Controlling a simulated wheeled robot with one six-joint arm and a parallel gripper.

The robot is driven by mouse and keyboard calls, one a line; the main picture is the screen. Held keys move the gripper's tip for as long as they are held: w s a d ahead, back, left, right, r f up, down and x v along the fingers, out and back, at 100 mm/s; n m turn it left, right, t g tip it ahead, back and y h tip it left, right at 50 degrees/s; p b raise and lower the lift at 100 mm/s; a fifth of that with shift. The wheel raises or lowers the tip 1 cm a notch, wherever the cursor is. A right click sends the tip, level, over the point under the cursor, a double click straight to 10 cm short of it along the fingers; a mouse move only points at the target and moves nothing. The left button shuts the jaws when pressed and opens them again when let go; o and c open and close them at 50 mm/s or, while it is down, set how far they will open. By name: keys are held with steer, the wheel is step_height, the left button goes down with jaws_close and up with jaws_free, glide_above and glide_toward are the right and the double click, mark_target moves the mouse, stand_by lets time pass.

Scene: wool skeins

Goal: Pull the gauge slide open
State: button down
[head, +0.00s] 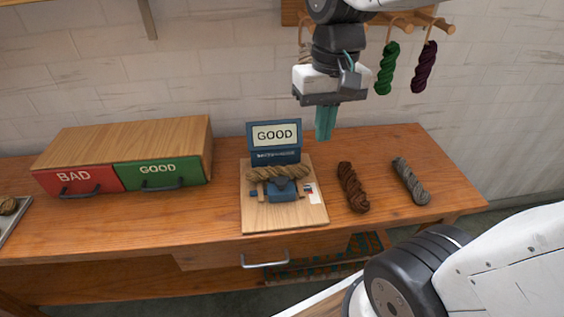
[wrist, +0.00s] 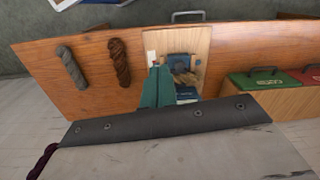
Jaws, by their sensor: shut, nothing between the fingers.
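The gauge (head: 276,190) stands on a light wooden board (head: 300,215) in the middle of the table; its blue screen (head: 275,135) reads GOOD. A tan skein (head: 277,173) lies across the blue gauge body. I cannot tell clearly which part is the slide or how far open it stands. In the wrist view the gauge (wrist: 180,66) is partly hidden behind my fingers. My gripper (head: 325,136) is shut and empty, pointing down, above and right of the gauge, apart from it. Its teal fingertips also show in the wrist view (wrist: 157,72).
A brown skein (head: 352,187) and a grey skein (head: 411,181) lie right of the board. The BAD drawer (head: 80,180) and GOOD drawer (head: 160,171) are shut at left. Green (head: 387,68) and purple (head: 424,67) skeins hang from pegs. A tray (head: 20,215) sits far left.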

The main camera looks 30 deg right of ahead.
steer(key=m+g, duration=0.2)
glide_above(281, 186)
steer(key=d, duration=0.4)
step_height(281, 186, down, 4)
steer(key=w+f+m+g+y, duration=0.1)
steer(key=w+f, duration=0.5)
steer(key=w, duration=0.1)
steer(key=shift+w+f+m, duration=0.25)
steer(key=shift+w+m, duration=0.05)
steer(key=x, duration=1)
